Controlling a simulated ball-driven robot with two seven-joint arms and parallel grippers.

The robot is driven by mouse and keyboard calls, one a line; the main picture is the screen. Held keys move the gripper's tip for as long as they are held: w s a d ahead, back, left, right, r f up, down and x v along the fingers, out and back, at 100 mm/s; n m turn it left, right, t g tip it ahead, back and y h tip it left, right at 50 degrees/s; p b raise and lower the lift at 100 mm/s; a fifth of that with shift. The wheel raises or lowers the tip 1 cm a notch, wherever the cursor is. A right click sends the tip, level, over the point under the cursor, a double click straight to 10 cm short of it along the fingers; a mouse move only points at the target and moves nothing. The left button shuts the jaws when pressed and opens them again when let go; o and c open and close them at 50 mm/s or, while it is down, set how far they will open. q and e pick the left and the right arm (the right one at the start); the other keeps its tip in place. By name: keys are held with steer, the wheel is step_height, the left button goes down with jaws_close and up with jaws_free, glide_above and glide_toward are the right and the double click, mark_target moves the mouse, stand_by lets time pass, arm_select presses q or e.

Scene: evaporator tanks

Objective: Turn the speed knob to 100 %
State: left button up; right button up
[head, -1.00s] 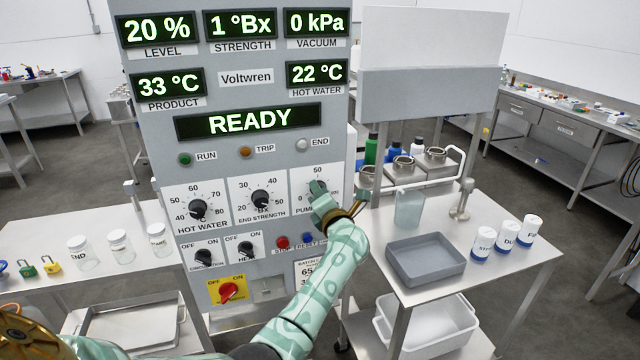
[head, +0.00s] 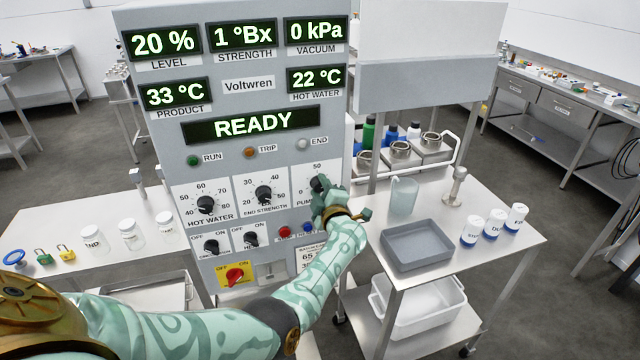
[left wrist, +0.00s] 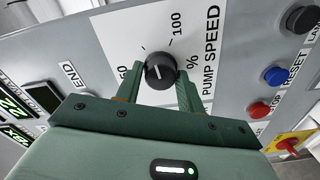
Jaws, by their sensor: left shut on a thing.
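The pump speed knob (head: 318,183) is a black dial on the grey control panel (head: 262,108), at the right of the upper knob row. It shows closely in the left wrist view (left wrist: 160,70), with a short white mark on its face. The printed scale has 100 at its upper end, beside the words PUMP SPEED. My left gripper (head: 323,192) reaches the knob from below and is shut on it; in the left wrist view its fingers (left wrist: 160,88) stand on both sides of the knob. The gripper partly hides the scale in the head view. My right gripper is not in view.
Hot water (head: 206,204) and end strength (head: 264,194) knobs sit to the left. Red stop (head: 284,231) and blue reset (head: 308,227) buttons lie below. A steel table (head: 520,250) with a grey tray (head: 416,247) stands right of the panel. The display reads READY.

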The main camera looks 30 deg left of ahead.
arm_select(q)
steer(key=m+p, duration=0.1)
steer(key=m, duration=0.2)
steer(key=shift+m, duration=0.3)
steer(key=shift+m+p, duration=0.65)
steer(key=shift+m, duration=1.25)
steer(key=o, duration=1)
steer(key=shift+w, duration=0.1)
